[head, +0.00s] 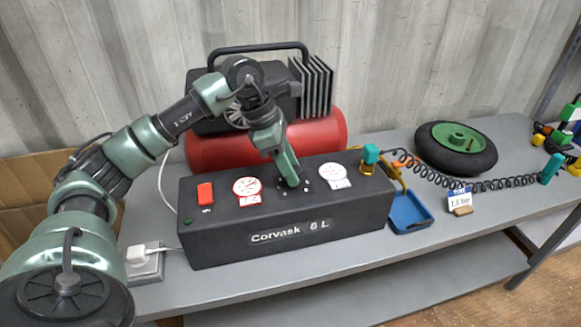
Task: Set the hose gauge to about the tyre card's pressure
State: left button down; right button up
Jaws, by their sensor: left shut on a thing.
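The black compressor box (290,237) stands on the bench, marked Corvask 6 L. Its top has a red-rimmed gauge (247,186) at left and a white-faced gauge (333,171) at right; their needles are too small to read. My left gripper (293,183) points down onto the panel between the gauges and is shut on a small dark part, probably a knob, mostly hidden by the fingers. The tyre card (460,198) stands at right and seems to read 1.8 bar. A coiled black hose (432,178) runs right from the teal coupling (371,154). My right gripper is out of view.
A red switch (205,194) sits left of the gauges. Behind are a red tank (335,125) and cooling fins. A tyre (456,148) lies behind the hose, with a blue tray (410,212) right of the box. A white plug and socket (143,262) are at left.

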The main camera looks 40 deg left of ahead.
pick_arm(q)
jog(key=shift+w+m+g, duration=0.1)
jog(key=shift+m+g, duration=0.2)
jog(key=shift+m, duration=0.3)
jog(key=c, duration=0.9)
grip_release()
jog(key=v, duration=0.8)
jog(key=shift+a+f, duration=0.1)
